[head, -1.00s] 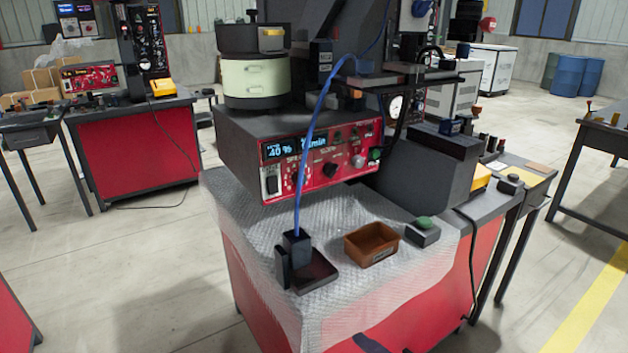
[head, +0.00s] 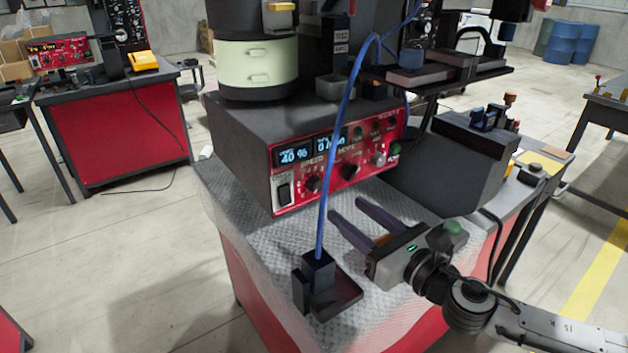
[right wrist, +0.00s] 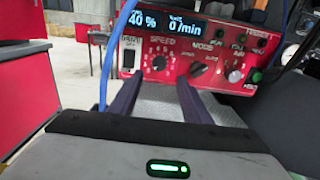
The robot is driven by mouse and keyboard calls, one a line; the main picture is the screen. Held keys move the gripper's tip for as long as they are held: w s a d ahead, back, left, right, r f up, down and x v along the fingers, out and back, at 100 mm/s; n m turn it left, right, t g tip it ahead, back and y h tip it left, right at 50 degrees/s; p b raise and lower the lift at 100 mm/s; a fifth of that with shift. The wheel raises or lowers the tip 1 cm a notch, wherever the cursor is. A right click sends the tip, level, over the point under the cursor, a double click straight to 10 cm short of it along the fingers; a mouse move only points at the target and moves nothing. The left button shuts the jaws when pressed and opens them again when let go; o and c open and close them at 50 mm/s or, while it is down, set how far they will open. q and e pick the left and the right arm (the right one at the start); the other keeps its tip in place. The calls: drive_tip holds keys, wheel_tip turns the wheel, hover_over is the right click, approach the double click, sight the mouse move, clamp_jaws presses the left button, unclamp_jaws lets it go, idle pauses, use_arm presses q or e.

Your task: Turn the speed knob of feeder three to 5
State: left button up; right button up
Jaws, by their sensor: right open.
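The feeder's red control panel (head: 340,160) faces me under the cream bowl. Its display (head: 300,154) reads 40 % and 0/min. The speed knob (head: 313,184) is a small dark knob under the SPEED label; it also shows in the right wrist view (right wrist: 160,63). I cannot read its pointer setting or any feeder number. My right gripper (head: 348,207) is open and empty, its two dark fingers pointing at the panel from the front right, apart from the knob. In the right wrist view the fingers (right wrist: 160,88) lie to either side below the speed knob. My left gripper is not in view.
A mode knob (head: 350,171) and a grey knob (head: 378,158) sit right of the speed knob, and a rocker switch (head: 283,193) left. A blue cable (head: 328,170) rises past the panel from a black holder (head: 320,275).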

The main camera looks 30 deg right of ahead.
sight(318, 186)
drive_tip(key=w, duration=0.2)
drive_tip(key=w+p, duration=0.1)
drive_tip(key=w, duration=0.2)
drive_tip(key=w+a, duration=0.1)
drive_tip(key=w, duration=0.2)
drive_tip(key=shift+a+r+p, duration=0.1)
drive_tip(key=shift+r+p, duration=0.1)
drive_tip(key=shift+p, duration=0.2)
drive_tip(key=shift+w, duration=0.35)
drive_tip(key=shift+w+a+f, duration=0.1)
drive_tip(key=shift+w, duration=0.2)
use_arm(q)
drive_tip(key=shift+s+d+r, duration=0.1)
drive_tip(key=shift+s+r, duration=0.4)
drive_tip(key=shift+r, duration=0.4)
use_arm(e)
drive_tip(key=shift+c, duration=0.5)
drive_tip(key=c, duration=0.9)
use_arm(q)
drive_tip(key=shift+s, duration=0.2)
use_arm(e)
drive_tip(key=shift+c, duration=0.2)
